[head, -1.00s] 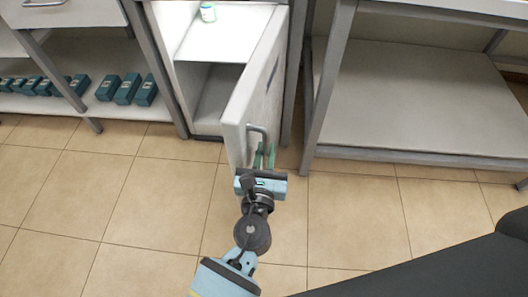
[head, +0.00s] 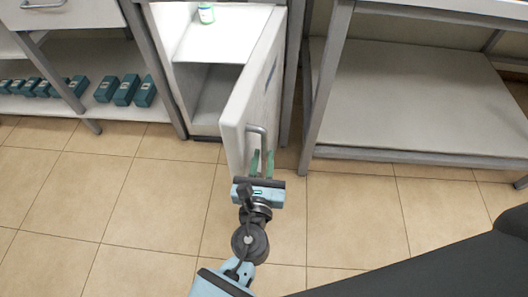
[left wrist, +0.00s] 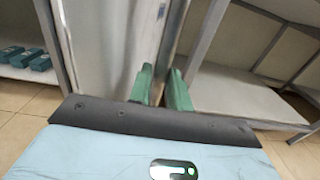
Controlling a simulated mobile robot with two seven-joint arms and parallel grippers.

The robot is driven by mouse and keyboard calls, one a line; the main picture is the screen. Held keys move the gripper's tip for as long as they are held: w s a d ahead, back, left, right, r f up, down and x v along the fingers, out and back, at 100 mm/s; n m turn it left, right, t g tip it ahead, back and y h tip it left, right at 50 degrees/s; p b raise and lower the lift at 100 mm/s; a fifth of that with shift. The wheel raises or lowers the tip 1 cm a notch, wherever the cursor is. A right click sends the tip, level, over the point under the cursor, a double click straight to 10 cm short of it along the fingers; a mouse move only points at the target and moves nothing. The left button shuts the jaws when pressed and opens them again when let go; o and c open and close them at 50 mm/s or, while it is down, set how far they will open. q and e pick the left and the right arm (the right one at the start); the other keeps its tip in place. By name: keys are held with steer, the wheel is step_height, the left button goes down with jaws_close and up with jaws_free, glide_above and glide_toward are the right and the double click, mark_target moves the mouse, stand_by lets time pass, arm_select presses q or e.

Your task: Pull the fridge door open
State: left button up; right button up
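The white fridge door (head: 250,95) stands wide open, swung out toward me. It also shows in the left wrist view (left wrist: 110,40). A grey bar handle (head: 258,129) is on the door's face near its free edge. My left gripper (head: 262,160) is at the handle's lower end, its green fingers apart with a gap between them. Whether a finger touches the handle, I cannot tell. The fridge's inside (head: 215,90) is visible. My right gripper is not in view.
A small bottle with a green label (head: 206,13) stands on the fridge's upper shelf. A bench with a low shelf (head: 420,100) is to the right. Several teal boxes (head: 125,90) sit on a shelf at left. The tiled floor (head: 150,215) in front is clear.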

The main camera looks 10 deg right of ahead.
arm_select(q)
steer(key=v, duration=0.4)
steer(key=shift+s, duration=0.15)
steer(key=shift+p+v, duration=0.3)
steer(key=shift+v, duration=0.55)
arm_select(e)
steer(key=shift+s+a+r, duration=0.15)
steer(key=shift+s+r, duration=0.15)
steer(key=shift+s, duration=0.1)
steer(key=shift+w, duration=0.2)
